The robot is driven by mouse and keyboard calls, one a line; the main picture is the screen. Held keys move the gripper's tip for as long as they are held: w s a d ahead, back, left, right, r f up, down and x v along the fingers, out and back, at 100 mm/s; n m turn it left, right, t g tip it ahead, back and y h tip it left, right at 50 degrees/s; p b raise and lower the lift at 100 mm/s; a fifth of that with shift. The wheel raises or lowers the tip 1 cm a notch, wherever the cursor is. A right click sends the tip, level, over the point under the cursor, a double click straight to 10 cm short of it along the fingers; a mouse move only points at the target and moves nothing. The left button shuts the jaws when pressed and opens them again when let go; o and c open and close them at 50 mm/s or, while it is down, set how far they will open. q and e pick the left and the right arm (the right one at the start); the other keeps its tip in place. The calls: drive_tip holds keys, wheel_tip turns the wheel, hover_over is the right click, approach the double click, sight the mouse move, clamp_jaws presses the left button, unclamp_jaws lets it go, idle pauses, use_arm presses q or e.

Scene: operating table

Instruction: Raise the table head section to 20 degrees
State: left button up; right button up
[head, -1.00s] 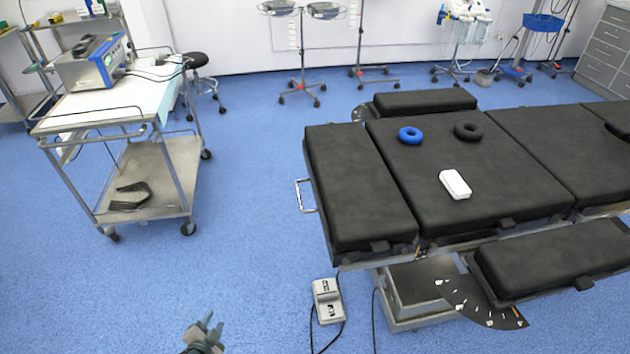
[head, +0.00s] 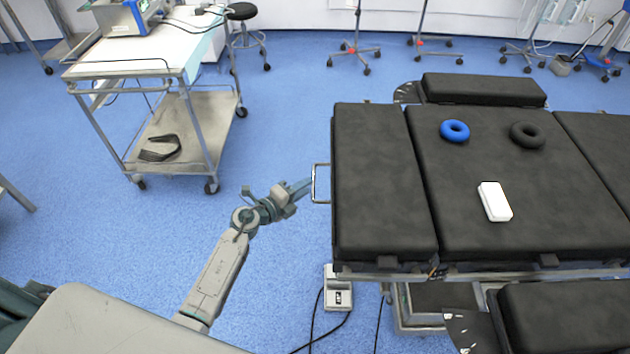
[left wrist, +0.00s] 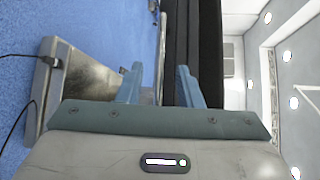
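The table head section (head: 380,185) is the black padded panel at the left end of the operating table. It looks level with the neighbouring pad. A metal handle (head: 315,183) sticks out from its left edge. My left gripper (head: 305,186) points at this handle, with its fingertips close beside it; I cannot tell whether they touch it. In the left wrist view the two blue fingers (left wrist: 157,83) stand apart, with the dark side of the table (left wrist: 195,45) beyond the right finger. My right gripper is not in view.
A blue ring (head: 455,131), a black ring (head: 528,135) and a white block (head: 495,201) lie on the middle pad. A foot pedal (head: 337,290) with cables sits on the floor below. A steel trolley (head: 195,130) stands at the left. Blue floor between is clear.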

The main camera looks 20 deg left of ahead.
use_arm(q)
drive_tip(key=shift+x, duration=2.3)
clamp_jaws()
